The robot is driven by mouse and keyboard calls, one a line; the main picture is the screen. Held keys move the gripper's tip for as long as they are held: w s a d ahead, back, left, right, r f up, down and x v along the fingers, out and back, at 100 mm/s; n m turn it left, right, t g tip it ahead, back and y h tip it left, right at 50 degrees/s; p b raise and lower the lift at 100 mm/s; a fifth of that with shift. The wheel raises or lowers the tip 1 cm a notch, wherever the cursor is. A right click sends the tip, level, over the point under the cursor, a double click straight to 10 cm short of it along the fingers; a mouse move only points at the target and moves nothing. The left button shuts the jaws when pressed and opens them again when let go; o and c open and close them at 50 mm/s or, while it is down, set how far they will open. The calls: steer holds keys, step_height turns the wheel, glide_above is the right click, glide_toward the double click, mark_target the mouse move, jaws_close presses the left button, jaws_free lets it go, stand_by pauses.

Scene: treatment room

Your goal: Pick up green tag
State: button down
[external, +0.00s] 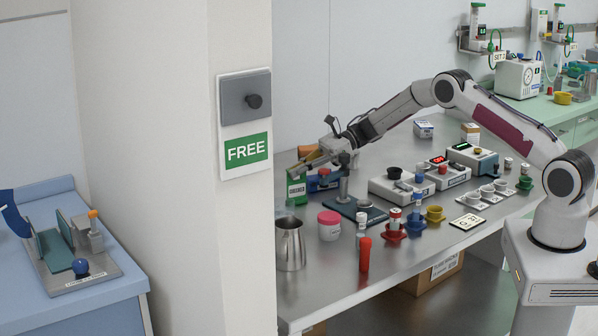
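A green FREE sign (246,150) is on a white wall plate under a grey box with a black knob (255,101).
The steel table (335,282) holds a metal jug (290,244), a pink-lidded jar (329,225), a red tube (365,254), coloured cup holders and several instruments. The pillar (190,230) blocks the view at left. The table's front left is bare.

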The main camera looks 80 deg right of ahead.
steer(key=shift+r, duration=5)
